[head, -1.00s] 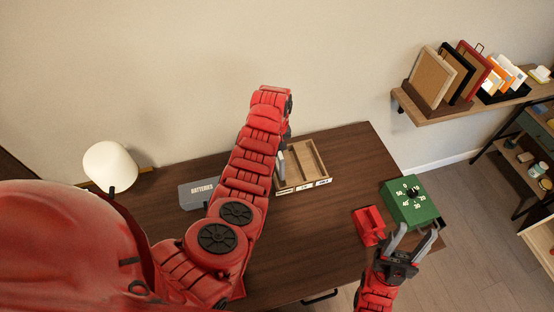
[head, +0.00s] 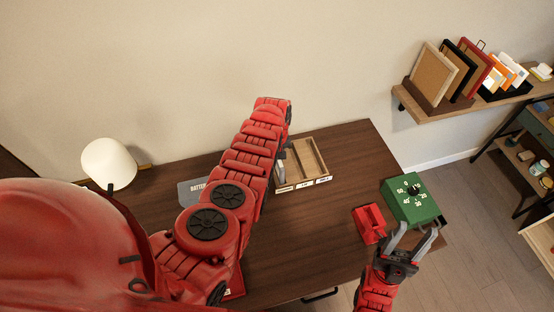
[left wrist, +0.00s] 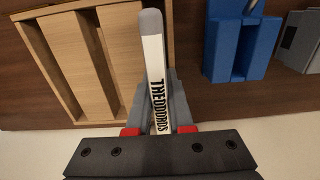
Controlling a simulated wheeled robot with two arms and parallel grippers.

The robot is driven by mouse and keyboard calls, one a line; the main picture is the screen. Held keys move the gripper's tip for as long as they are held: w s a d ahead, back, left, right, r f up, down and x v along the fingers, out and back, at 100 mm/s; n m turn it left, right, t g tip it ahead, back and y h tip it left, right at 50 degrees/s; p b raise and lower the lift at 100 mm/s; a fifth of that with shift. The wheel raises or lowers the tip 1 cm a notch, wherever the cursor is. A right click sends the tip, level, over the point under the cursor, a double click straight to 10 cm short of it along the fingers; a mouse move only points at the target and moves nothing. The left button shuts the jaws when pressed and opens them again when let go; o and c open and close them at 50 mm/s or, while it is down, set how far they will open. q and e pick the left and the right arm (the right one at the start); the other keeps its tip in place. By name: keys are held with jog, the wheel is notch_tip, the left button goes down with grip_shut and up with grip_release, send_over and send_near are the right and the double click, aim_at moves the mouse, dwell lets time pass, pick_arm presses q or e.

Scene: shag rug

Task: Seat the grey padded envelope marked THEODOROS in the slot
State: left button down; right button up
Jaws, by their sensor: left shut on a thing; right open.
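The grey padded envelope (left wrist: 153,45) marked THEODOROS is seen edge-on in the left wrist view, with its lettered white edge facing the camera. My left gripper (left wrist: 158,110) is shut on it. In the head view that gripper is mostly hidden behind my left arm, with a grey part (head: 279,172) showing at the tray's left side. The wooden tray (head: 325,165) has long slots and labels on its front edge. My right gripper (head: 411,238) is open and empty by the green box.
A green box with a dial (head: 405,208) and a red holder (head: 366,224) stand at the table's right. A grey BATTERIES box (head: 190,192) and lamp (head: 109,163) are at left. A blue holder (left wrist: 240,40) shows in the wrist view.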

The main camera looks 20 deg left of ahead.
pick_arm(q)
jog(key=shift+f, duration=0.2)
jog(key=c, duration=1.1)
grip_release()
jog(key=shift+r, duration=0.1)
jog(key=shift+o, duration=1.4)
